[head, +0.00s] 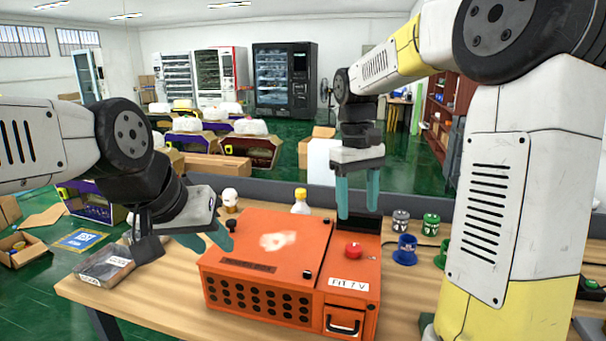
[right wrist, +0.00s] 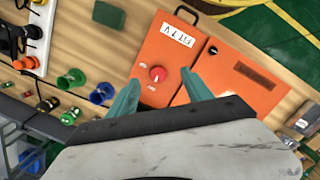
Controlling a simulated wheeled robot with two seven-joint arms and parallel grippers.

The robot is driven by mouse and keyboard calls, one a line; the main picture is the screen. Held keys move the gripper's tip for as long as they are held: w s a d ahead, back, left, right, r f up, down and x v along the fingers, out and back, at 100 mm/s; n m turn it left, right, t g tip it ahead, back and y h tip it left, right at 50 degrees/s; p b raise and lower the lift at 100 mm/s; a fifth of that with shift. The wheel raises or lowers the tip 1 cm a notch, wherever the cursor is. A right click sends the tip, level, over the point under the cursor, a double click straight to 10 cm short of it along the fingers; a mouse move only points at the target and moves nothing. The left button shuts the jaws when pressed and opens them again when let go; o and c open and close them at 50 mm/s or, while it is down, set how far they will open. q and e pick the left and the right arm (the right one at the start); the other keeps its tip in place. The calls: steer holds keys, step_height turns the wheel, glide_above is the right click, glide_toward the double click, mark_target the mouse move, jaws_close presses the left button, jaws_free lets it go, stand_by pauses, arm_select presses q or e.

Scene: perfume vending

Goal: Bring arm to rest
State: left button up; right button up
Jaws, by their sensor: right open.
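My right gripper (head: 357,199) hangs above the back right part of the orange box, with its two teal fingers apart and nothing between them. In the right wrist view its open fingers (right wrist: 160,95) point over the box near the red button. My left gripper (head: 207,238) is at the left of the box, low over its left edge. Its teal fingers show in part, and the gap between them is unclear. The orange box (head: 254,292) stands on the wooden table, with a red button (head: 353,250) on top and a small drawer at its front right.
A dark flat box (head: 104,264) lies at the table's left end. A yellow-capped bottle (head: 300,202) and a white-topped item (head: 230,200) stand behind the orange box. Blue (head: 405,250) and green pieces stand to its right. A power strip (right wrist: 38,38) lies on the table.

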steer(key=s+r+m+t+y, duration=0.1)
steer(key=s+m+t, duration=0.3)
steer(key=s, duration=1.1)
steer(key=d+t+y, duration=0.1)
steer(key=t, duration=0.2)
steer(key=shift+s+r+y, duration=0.2)
steer(key=shift+s+y, duration=0.2)
